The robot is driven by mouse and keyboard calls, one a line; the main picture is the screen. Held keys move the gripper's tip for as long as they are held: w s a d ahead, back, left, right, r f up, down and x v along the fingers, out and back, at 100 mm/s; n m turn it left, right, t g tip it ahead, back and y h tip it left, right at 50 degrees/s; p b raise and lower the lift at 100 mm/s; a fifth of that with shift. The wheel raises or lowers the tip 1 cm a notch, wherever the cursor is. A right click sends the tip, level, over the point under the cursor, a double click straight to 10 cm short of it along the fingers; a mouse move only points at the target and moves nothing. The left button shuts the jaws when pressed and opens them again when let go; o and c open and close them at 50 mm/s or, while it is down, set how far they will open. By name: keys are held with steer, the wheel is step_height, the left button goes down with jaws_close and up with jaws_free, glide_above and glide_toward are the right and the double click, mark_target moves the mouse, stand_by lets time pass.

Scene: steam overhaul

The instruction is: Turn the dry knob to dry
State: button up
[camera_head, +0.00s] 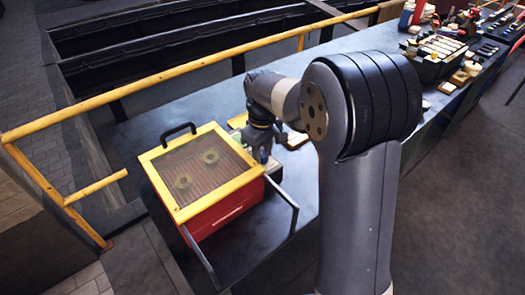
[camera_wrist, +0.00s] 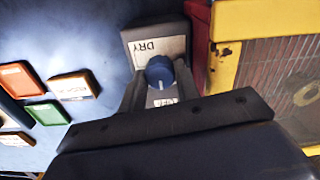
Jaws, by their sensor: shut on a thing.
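The blue round dry knob (camera_wrist: 160,72) sits on a small grey panel in the wrist view. A white label reading DRY (camera_wrist: 147,50) lies above it in the picture, and a second small label (camera_wrist: 164,102) lies below it. A thin pale mark on the knob seems to point down toward the lower label. My gripper (camera_wrist: 162,82) is shut on the knob, with its dark fingers on either side. In the head view my gripper (camera_head: 262,150) is at the right side of a red box with a yellow-framed mesh lid (camera_head: 168,155); the knob is hidden there.
The red box stands close to the right of the knob in the wrist view. Orange, green and cream blocks (camera_wrist: 45,113) lie on the bench to the left. A yellow rail (camera_head: 190,65) runs behind the bench (camera_head: 200,95). More tools stand at the far right.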

steer(key=shift+c, duration=0.6)
steer(key=shift+m, duration=0.3)
steer(key=m, duration=0.2)
steer(key=shift+r+m+p, duration=0.1)
steer(key=shift+m+p, duration=0.2)
steer(key=shift+p, duration=0.1)
steer(key=m, duration=0.5)
steer(key=shift+p, duration=0.4)
steer(key=m, duration=0.9)
steer(key=shift+m+p, duration=0.3)
steer(key=shift+p, duration=0.1)
